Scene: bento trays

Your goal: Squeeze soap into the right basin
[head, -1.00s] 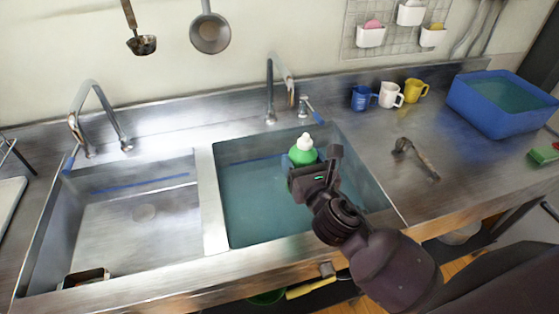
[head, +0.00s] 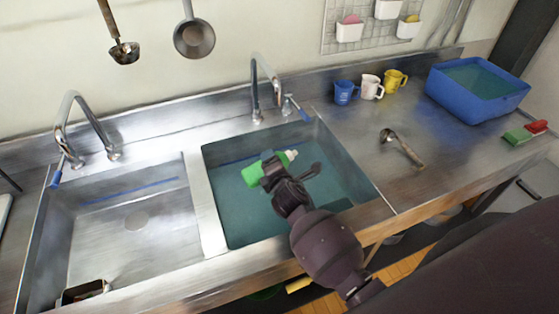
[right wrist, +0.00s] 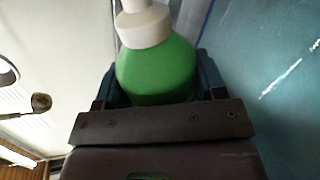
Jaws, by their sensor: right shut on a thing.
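A green soap bottle with a white cap (head: 250,172) is held over the right basin (head: 345,170), which has teal water in it. The bottle is tilted onto its side, its white cap pointing right in the head view. My right gripper (head: 271,172) is shut around the bottle's body. In the right wrist view the green bottle (right wrist: 160,70) and its white cap fill the space between the fingers. The gripper hides part of the bottle in the head view.
Taps (head: 255,85) stand behind the basins. A ladle (head: 402,148), several mugs (head: 371,86) and a blue tub (head: 440,92) sit on the right counter.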

